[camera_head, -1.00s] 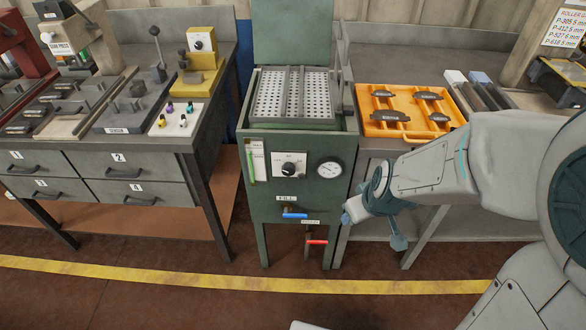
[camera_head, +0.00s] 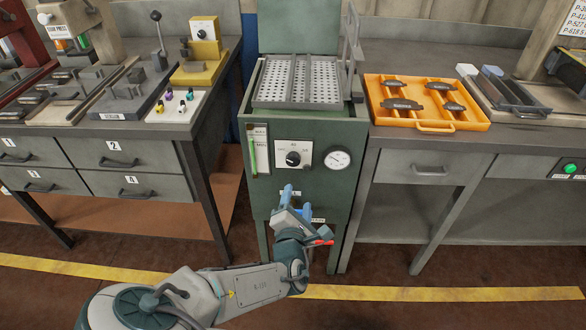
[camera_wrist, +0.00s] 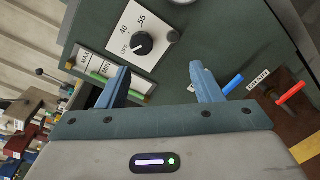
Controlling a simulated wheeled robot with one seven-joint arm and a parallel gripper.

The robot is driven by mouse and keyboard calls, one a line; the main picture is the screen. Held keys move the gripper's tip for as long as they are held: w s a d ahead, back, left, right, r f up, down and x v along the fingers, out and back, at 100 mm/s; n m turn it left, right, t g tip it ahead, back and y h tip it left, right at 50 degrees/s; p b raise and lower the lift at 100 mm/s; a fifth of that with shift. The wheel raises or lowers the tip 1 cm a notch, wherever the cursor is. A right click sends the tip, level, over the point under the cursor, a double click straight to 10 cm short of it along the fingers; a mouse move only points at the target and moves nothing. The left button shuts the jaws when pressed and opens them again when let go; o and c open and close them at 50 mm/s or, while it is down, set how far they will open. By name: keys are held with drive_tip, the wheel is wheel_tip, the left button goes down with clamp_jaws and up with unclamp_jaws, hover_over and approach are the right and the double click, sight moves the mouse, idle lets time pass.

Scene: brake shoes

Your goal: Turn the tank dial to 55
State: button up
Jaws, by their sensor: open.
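The tank dial is a black knob (camera_head: 293,158) on a white plate on the front of the green tank (camera_head: 330,195). In the wrist view the dial (camera_wrist: 142,44) shows beyond my fingertips, up and to the left, with 40 and 55 marked on its plate. The 55 mark (camera_wrist: 141,20) is at the plate's upper right.
A round gauge (camera_head: 337,159) sits right of the dial, and a sight tube (camera_head: 254,152) left. A blue lever (camera_wrist: 232,84) and a red drain lever (camera_wrist: 291,92) are low on the tank. An orange tray (camera_head: 427,125) stands on the right bench.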

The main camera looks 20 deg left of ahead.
sight(293, 162)
drive_tip(key=shift+n+t+y, duration=0.4)
drive_tip(key=shift+n+y, duration=0.1)
drive_tip(key=shift+n, duration=0.3)
drive_tip(key=x, duration=0.4)
drive_tip(key=a+x, duration=0.1)
drive_tip(key=x, duration=0.4)
drive_tip(key=r+b+x, duration=0.1)
drive_tip(key=x, duration=0.3)
drive_tip(key=shift+a, duration=0.45)
drive_tip(key=shift+s, duration=0.1)
drive_tip(key=c, duration=1)
